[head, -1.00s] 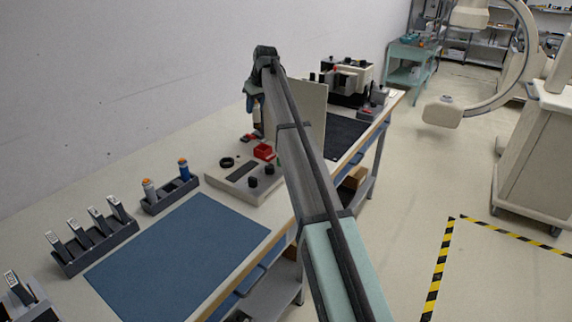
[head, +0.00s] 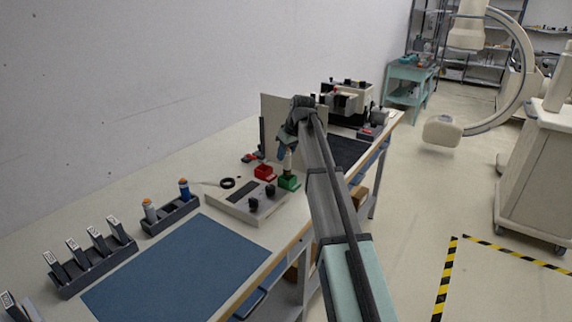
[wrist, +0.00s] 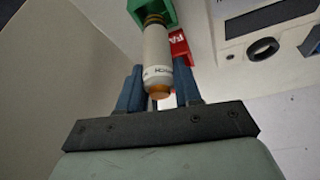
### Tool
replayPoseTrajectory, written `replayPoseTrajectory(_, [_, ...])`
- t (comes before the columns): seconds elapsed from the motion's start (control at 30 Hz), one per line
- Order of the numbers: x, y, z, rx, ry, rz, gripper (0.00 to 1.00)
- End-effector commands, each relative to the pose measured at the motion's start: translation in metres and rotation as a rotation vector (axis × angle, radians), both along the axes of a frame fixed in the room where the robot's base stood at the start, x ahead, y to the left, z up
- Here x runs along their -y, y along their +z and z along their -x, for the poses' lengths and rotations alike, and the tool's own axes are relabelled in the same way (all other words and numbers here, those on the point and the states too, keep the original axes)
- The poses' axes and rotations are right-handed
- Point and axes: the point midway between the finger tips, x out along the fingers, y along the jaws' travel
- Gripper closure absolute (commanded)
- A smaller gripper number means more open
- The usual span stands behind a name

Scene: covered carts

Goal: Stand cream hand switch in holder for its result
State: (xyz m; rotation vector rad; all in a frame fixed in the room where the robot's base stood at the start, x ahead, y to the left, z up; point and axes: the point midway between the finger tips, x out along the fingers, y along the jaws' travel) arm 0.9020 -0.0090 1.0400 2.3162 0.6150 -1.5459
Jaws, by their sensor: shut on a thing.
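My gripper (head: 285,151) is shut on the cream hand switch (head: 288,165). In the wrist view the switch (wrist: 156,50) lies between the two blue fingers (wrist: 160,82), its orange button end towards me. Its far, ringed end meets the green holder (wrist: 153,8); I cannot tell how deep it sits. In the head view the switch is nearly upright over the green holder (head: 289,183), at the tester's right back corner. The red holder (head: 265,172) stands empty-looking to its left, and its lettering starts "FA" in the wrist view (wrist: 180,46).
The pale tester box (head: 240,205) carries black knobs and a dark ring. A dark rack (head: 170,217) holds a grey and a blue switch. Another rack (head: 95,265) holds several handheld devices. A pale upright panel (head: 272,120) stands behind my gripper. The blue mat (head: 190,270) is clear.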

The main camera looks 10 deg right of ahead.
Motion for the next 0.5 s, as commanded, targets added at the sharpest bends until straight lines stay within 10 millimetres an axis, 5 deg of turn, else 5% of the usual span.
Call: replayPoseTrajectory(0.5, [0.000,-0.042,0.000,0.002,0.001,0.001,1.00])
